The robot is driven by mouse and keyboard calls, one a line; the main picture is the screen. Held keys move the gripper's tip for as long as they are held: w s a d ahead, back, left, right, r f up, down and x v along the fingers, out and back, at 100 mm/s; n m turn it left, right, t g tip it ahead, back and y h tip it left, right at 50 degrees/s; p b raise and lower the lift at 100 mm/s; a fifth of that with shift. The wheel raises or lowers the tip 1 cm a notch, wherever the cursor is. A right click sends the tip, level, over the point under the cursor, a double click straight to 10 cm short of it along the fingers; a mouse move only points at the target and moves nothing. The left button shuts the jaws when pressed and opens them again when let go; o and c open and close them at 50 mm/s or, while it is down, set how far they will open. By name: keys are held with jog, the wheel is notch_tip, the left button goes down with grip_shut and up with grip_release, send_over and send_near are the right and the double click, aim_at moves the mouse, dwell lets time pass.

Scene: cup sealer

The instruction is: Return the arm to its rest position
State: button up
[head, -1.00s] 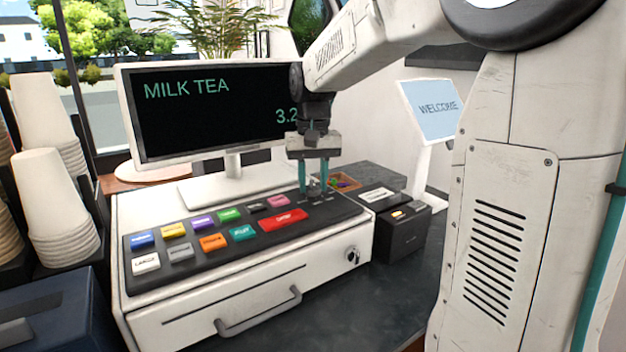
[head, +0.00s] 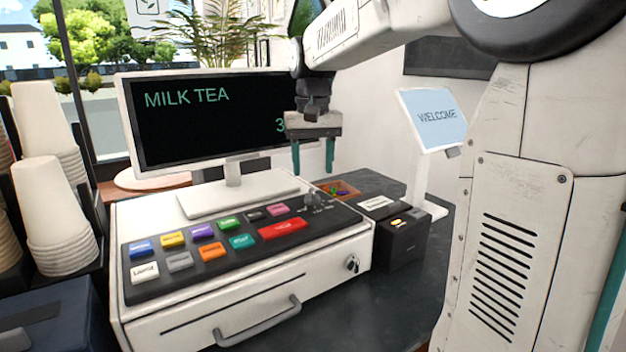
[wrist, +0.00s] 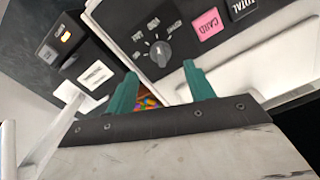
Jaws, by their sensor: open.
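My gripper (head: 313,157) hangs in the air above the back right part of the cash register (head: 250,300), its two teal fingers pointing down, apart and empty. In the wrist view my gripper (wrist: 160,85) is also open, with nothing between the fingers. A grey rotary knob (wrist: 158,53) on the register's key panel shows beyond the fingertips, clear of them. The knob also shows in the head view (head: 311,199), below the gripper. Pink and black keys sit beside the knob in the wrist view.
A small black box (head: 403,240), a tray of coloured items (head: 338,190) and a WELCOME screen (head: 435,115) are at right. Stacked cups (head: 50,205) stand at left.

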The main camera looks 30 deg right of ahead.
jog(key=shift+r, duration=0.9)
jog(key=f, duration=0.1)
jog(key=s+f, duration=0.1)
jog(key=shift+s+a+f, duration=0.2)
jog(key=shift+s+f, duration=0.1)
jog(key=shift+f, duration=0.1)
jog(key=s+a+f+n, duration=0.2)
jog(key=s+a+f, duration=0.2)
jog(key=s, duration=0.8)
jog(key=s+a+f+n+t, duration=0.1)
jog(key=s+a+f, duration=0.4)
jog(key=s, duration=0.8)
jog(key=shift+a+n, duration=0.65)
jog(key=shift+n, duration=0.05)
